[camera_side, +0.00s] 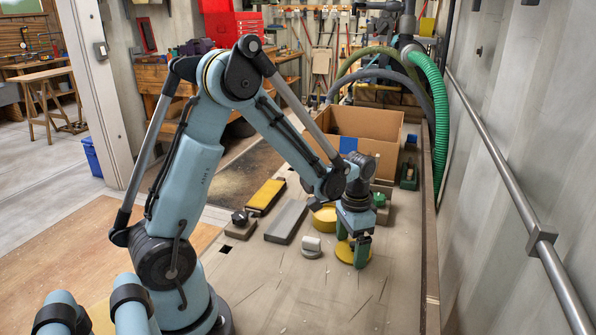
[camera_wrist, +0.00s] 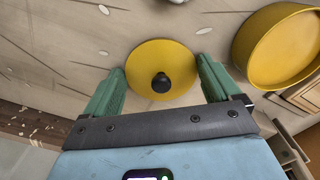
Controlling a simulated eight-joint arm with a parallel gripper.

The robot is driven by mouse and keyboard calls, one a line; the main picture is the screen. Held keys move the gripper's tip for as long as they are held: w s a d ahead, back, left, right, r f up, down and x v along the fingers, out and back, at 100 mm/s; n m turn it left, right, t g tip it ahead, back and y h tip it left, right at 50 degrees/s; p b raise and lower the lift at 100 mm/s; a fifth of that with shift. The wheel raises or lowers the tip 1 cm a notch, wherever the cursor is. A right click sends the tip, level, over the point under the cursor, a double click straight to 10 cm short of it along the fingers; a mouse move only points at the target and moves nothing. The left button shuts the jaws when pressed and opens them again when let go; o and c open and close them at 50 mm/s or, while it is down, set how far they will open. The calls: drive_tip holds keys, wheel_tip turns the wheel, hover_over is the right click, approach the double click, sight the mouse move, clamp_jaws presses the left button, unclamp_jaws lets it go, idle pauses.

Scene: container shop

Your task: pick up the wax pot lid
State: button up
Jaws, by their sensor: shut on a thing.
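The wax pot lid (camera_wrist: 175,55) is a flat yellow disc with a black knob at its middle. It also shows in the side view (camera_side: 344,254), partly hidden behind my fingers, low at the bench top. My gripper (camera_side: 353,250) points down over it, and its green fingers are shut on the lid's opposite edges. In the wrist view the gripper (camera_wrist: 161,72) has one finger at each side of the disc, the knob between them. Whether the lid is clear of the bench I cannot tell. The round yellow pot (camera_side: 325,218) stands just behind; it also shows in the wrist view (camera_wrist: 272,50).
An open cardboard box (camera_side: 345,132) stands behind my gripper. A grey block (camera_side: 286,221), a yellow-topped block (camera_side: 266,196) and a small pale round piece (camera_side: 311,247) lie to the left. The bench's raised edge (camera_side: 431,250) runs along the right. The front of the bench is clear.

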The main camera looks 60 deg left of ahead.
drive_tip(key=shift+r, duration=0.8)
wheel_tip(320, 180, up, 3)
drive_tip(key=shift+f, duration=0.2)
drive_tip(key=s+d+r, duration=0.4)
drive_tip(key=d+r, duration=0.2)
drive_tip(key=d, duration=0.4)
drive_tip(key=n, duration=0.3)
approach(351, 244)
drive_tip(key=d+r, duration=0.1)
drive_tip(key=d, duration=0.1)
drive_tip(key=a+n, duration=0.3)
drive_tip(key=a, duration=1.1)
drive_tip(key=shift+w+f, duration=0.1)
drive_tip(key=shift+f, duration=3.2)
drive_tip(key=shift+f, duration=0.15)
